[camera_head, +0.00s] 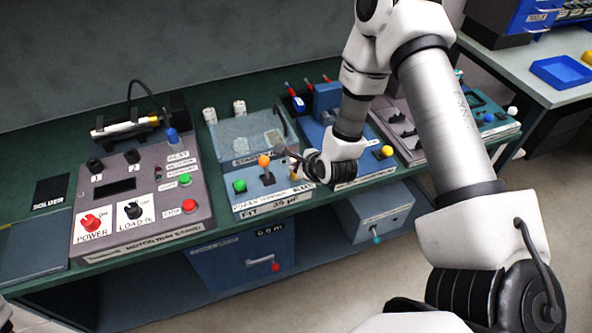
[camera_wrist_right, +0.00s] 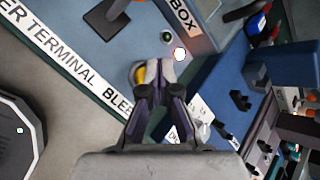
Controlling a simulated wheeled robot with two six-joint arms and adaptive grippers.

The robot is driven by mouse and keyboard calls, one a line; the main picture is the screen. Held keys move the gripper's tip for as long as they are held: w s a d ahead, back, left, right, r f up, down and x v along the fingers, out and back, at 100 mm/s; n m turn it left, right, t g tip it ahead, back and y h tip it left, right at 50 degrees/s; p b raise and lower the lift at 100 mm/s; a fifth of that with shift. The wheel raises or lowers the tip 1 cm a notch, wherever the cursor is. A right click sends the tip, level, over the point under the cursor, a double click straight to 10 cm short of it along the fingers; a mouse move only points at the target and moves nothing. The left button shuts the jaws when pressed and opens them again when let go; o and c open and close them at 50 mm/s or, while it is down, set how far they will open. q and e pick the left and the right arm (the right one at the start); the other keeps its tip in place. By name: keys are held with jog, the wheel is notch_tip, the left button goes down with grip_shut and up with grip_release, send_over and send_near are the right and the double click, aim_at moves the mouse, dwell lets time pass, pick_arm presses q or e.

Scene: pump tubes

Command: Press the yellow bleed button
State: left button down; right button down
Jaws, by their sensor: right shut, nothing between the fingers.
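The yellow bleed button (camera_wrist_right: 139,75) shows as a yellow patch beside the fingertips in the right wrist view, partly hidden by them. The label next to it, partly covered, reads "BLE" (camera_wrist_right: 117,100). In the head view it is a small yellow spot (camera_head: 293,175) on the front of the terminal box (camera_head: 262,195), mostly behind my right gripper. My right gripper (camera_head: 287,153) is shut and empty, with its tips (camera_wrist_right: 153,73) at or just over the button; I cannot tell whether they touch.
The terminal box also has a green button (camera_head: 239,185) and an orange-knobbed lever (camera_head: 264,161). A blue station with another yellow knob (camera_head: 387,151) stands close on the right. A motor run stand (camera_head: 140,190) is on the left. The bench's front edge lies just below.

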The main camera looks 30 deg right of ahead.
jog(key=shift+r, duration=0.5)
jog(key=shift+r+p, duration=1.7)
jog(key=shift+r, duration=0.85)
jog(key=shift+f, duration=0.1)
jog(key=s+a+f+n, duration=0.1)
jog(key=f+n, duration=0.1)
jog(key=s+a+f+n+g+b, duration=0.1)
jog(key=s+f+n, duration=0.1)
jog(key=s+f+n+g, duration=0.1)
jog(key=s+f+n, duration=0.1)
jog(key=shift+s+a+f+y, duration=0.15)
jog(key=shift+s+a+y, duration=0.15)
jog(key=shift+a, duration=0.1)
jog(key=s+a+f+n+g+b, duration=0.1)
jog(key=s+a+f+n+g, duration=0.1)
jog(key=s+f+n, duration=0.2)
jog(key=s+a+f+n+g+b, duration=0.1)
jog(key=s+f+n, duration=0.3)
jog(key=s+n, duration=0.6)
jog(key=s+a+f+n+g, duration=0.2)
jog(key=s+f+n+g, duration=0.2)
jog(key=s+n, duration=0.3)
jog(key=shift+s+a+b, duration=0.3)
jog(key=shift+s+b, duration=0.1)
jog(key=shift+s, duration=0.15)
